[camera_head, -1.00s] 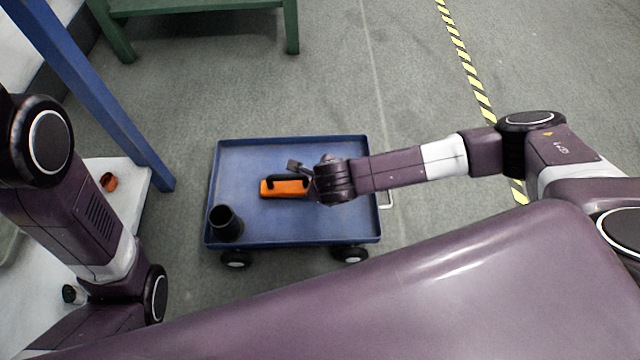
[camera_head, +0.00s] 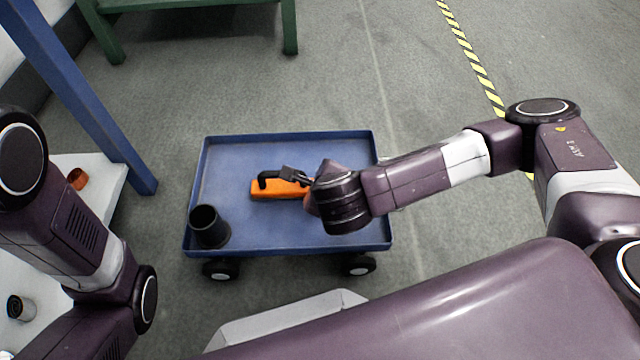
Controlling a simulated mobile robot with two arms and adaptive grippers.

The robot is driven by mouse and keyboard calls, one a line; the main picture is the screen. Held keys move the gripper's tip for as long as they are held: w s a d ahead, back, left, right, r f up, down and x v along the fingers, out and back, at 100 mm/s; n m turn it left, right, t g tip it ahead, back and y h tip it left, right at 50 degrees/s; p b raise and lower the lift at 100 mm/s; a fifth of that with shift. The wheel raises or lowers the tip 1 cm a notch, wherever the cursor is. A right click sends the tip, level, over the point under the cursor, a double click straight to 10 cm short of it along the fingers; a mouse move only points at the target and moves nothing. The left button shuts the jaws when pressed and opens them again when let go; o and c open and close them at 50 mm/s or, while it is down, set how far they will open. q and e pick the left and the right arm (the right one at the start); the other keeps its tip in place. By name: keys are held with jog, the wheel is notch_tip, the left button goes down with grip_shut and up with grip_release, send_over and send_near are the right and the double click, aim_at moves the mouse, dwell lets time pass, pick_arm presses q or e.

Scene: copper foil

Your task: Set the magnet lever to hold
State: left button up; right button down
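The orange magnet (camera_head: 268,190) with a black handle or lever (camera_head: 265,178) lies on the blue cart tray (camera_head: 290,237). My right gripper (camera_head: 290,176) is over the right part of the magnet, at the end of the black handle. Its fingers are small and partly hidden by my wrist, so I cannot tell whether they touch the handle or are open. The right end of the magnet is hidden behind the gripper and wrist. My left arm shows at the left edge, but its gripper is out of view.
A black cup (camera_head: 209,227) stands in the tray's front left corner. A blue post (camera_head: 95,95) and a white surface (camera_head: 98,185) with an orange item (camera_head: 77,179) are at the left. A green bench (camera_head: 195,6) is at the back. Open floor lies right of the cart.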

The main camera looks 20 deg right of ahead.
dwell(0.3)
jog(key=c, duration=1.8)
grip_release()
jog(key=shift+c, duration=0.2)
jog(key=v, duration=0.7)
jog(key=shift+s+r, duration=0.15)
jog(key=shift+s, duration=0.05)
